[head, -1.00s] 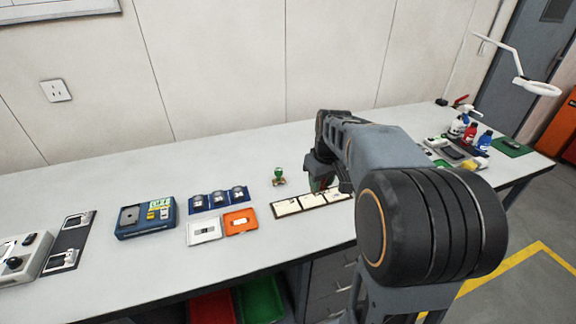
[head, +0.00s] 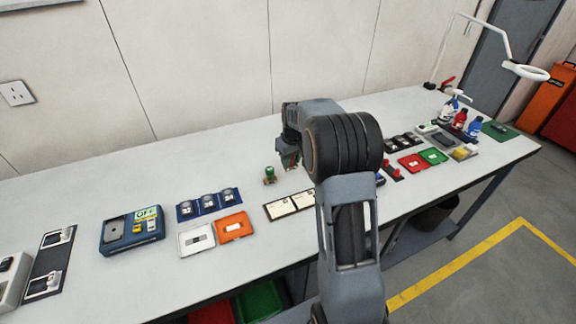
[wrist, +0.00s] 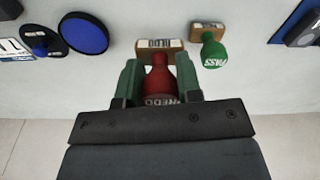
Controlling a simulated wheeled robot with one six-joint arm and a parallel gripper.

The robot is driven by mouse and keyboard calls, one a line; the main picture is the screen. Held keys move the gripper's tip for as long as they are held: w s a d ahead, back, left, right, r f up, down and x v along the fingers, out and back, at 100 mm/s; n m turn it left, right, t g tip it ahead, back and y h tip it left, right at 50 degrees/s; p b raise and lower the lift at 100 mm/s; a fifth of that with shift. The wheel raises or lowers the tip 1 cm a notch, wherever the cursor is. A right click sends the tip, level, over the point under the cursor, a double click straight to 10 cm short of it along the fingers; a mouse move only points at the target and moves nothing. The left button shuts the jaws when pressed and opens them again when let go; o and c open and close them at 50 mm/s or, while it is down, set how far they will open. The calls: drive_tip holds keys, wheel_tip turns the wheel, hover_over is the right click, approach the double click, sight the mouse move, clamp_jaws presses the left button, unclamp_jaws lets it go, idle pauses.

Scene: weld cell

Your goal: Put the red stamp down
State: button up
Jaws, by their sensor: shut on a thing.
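The red stamp (wrist: 159,84), with a wooden base marked REDO, is between the green fingers of my gripper (wrist: 158,75) in the wrist view. My gripper is shut on its red handle. The base points away from my gripper, and I cannot tell whether it touches the bench. The green PASS stamp (wrist: 212,52) stands just right of it in the wrist view. In the head view the green stamp (head: 269,172) stands on the bench, left of my gripper (head: 290,160). The red stamp is mostly hidden there.
The grey bench (head: 130,185) has free room behind the green stamp. Orange (head: 234,227) and white (head: 197,240) trays lie to the left. A blue round pad (wrist: 83,33) is left of the red stamp in the wrist view.

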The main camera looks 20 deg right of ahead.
drive_tip(key=shift+w+f, duration=1)
drive_tip(key=shift+f, duration=0.25)
drive_tip(key=shift+w+d+f, duration=0.1)
drive_tip(key=shift+f, duration=1.55)
drive_tip(key=shift+f, duration=0.2)
drive_tip(key=o, duration=0.8)
